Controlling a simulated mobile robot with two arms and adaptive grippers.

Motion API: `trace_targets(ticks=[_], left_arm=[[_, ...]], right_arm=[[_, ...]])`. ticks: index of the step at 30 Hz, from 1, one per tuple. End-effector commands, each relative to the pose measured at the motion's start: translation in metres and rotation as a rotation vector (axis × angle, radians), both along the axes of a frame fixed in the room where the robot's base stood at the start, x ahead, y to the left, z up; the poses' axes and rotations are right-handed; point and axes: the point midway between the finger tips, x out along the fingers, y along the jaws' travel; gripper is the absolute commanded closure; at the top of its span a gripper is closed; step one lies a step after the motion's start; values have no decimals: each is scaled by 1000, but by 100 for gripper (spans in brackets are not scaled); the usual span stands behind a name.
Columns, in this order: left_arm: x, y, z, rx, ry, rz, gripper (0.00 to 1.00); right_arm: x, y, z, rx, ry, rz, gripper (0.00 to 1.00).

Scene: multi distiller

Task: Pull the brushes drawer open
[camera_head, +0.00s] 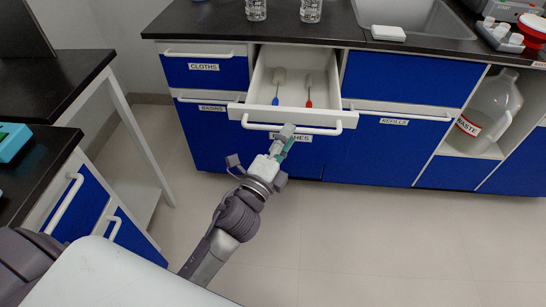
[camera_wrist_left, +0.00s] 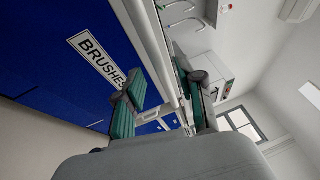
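The brushes drawer (camera_head: 240,112) is pulled out from the cabinet in the head view, and its inside shows. A blue-handled brush (camera_head: 276,96) and a red-handled brush (camera_head: 308,92) lie in it. Its white handle (camera_head: 318,131) runs along the front, over a partly covered label that also shows in the left wrist view (camera_wrist_left: 95,60). My left gripper (camera_head: 286,138) is at the handle's left-middle part. In the left wrist view its teal fingers (camera_wrist_left: 168,98) stand apart, around the handle; contact is unclear. My right gripper is not in view.
The cloths drawer (camera_head: 203,71) and basins and refills fronts (camera_head: 394,135) beside it are closed. A sink (camera_head: 415,14) and glassware (camera_head: 310,10) are on the counter. A waste jug (camera_head: 492,108) sits in a niche. A black-topped bench stands left; the middle floor (camera_head: 350,235) is clear.

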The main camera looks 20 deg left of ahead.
Motion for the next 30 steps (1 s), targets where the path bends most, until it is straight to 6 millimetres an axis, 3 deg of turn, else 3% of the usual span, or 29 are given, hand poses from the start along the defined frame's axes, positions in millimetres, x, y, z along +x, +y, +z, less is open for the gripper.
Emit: trace_targets(ticks=[6,12,18,30], left_arm=[[-48,6,-11,-4,7,3,62],[-78,9,-15,-3,4,3,62],[-88,10,-16,0,1,0,62],[-88,10,-16,0,1,0,62]], right_arm=[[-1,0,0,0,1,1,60],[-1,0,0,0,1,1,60],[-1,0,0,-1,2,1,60],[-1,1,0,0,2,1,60]])
